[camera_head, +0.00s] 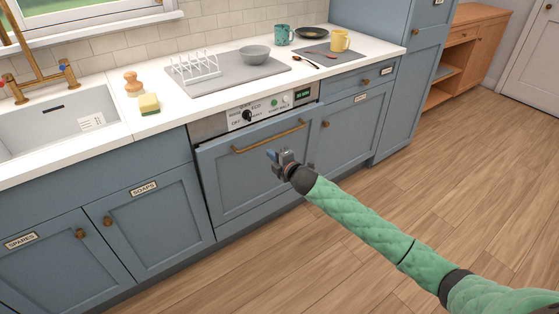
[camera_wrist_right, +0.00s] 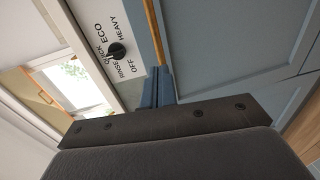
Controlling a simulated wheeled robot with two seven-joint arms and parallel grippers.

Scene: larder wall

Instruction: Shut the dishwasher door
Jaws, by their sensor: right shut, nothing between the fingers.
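The dishwasher door (camera_head: 240,180) is a blue panel under the counter with a brass bar handle (camera_head: 268,137). Its top edge stands slightly out from the control panel (camera_head: 262,112), and a dark gap shows along its left side, so it looks a little ajar. My right gripper (camera_head: 272,156) is shut and empty in front of the door's upper right part, below the handle; I cannot tell if it touches. The wrist view shows its blue fingers (camera_wrist_right: 160,87) together, with the panel's black knob (camera_wrist_right: 116,50) and the door (camera_wrist_right: 215,45) beyond. My left gripper is not in view.
The blue cupboards (camera_head: 150,210) beside the dishwasher are shut. On the white counter are a grey mat with a toast rack (camera_head: 197,67), a grey bowl (camera_head: 255,55), mugs (camera_head: 340,41) and a sponge (camera_head: 149,104). The wooden floor (camera_head: 430,180) is clear.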

